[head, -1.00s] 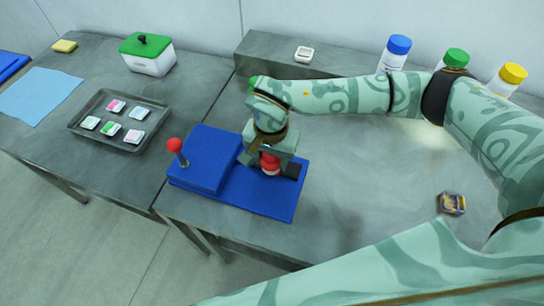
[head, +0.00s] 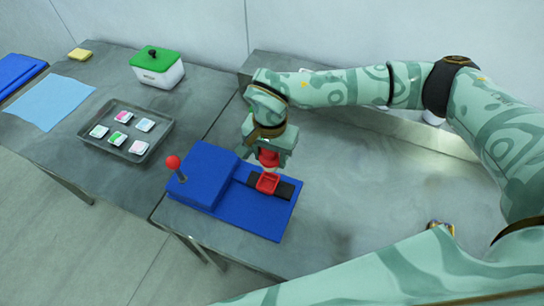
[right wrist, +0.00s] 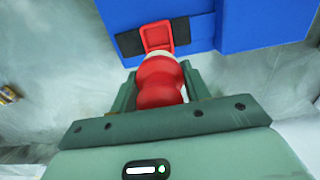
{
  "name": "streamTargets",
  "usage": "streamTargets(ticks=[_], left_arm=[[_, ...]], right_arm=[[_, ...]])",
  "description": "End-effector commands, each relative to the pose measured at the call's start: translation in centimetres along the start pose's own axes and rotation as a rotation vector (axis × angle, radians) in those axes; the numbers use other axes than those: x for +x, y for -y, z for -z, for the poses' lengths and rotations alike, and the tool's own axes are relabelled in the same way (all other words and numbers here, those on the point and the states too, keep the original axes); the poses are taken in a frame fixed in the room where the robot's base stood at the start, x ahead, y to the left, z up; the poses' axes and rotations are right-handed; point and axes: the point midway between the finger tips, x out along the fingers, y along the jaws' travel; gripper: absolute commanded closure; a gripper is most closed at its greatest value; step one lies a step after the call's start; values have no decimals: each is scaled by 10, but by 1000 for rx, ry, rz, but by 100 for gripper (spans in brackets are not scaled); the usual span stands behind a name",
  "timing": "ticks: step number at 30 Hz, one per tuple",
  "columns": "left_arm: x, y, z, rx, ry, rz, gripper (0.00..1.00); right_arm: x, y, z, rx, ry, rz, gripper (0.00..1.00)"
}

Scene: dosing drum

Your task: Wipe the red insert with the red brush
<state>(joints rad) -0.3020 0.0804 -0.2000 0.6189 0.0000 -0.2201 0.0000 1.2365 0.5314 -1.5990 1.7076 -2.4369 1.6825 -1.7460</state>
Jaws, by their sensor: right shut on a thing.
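The red insert (head: 267,182) is a small square red tray in the black slide (head: 285,189) of the blue device (head: 210,176). It also shows in the right wrist view (right wrist: 158,36), and it looks empty. My right gripper (head: 269,150) is shut on the red brush (right wrist: 160,84), which has a rounded red handle and a pale tip. The brush hangs just above the insert's back edge; whether its tip touches the insert I cannot tell. My left gripper is not in view.
A red-knobbed lever (head: 173,163) stands at the device's left end. A grey tray (head: 151,153) with several small cases, a green-lidded box (head: 158,70) and a light-blue cloth (head: 48,102) are on the left table. Bare table lies right of the device.

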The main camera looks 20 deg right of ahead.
Motion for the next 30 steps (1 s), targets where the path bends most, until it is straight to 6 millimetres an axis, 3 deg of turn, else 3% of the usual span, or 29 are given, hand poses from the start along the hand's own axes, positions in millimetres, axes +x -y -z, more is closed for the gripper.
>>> streamTargets(ticks=[3, 9, 26, 30], left_arm=[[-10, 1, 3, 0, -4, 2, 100], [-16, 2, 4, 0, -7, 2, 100], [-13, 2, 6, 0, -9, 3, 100], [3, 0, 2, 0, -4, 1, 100]], right_arm=[[-14, 2, -1, 3, -2, 2, 78], [-23, 3, -2, 9, -1, 1, 78], [-20, 4, -1, 9, 0, 1, 78], [-10, 0, 16, 40, -1, 0, 78]])
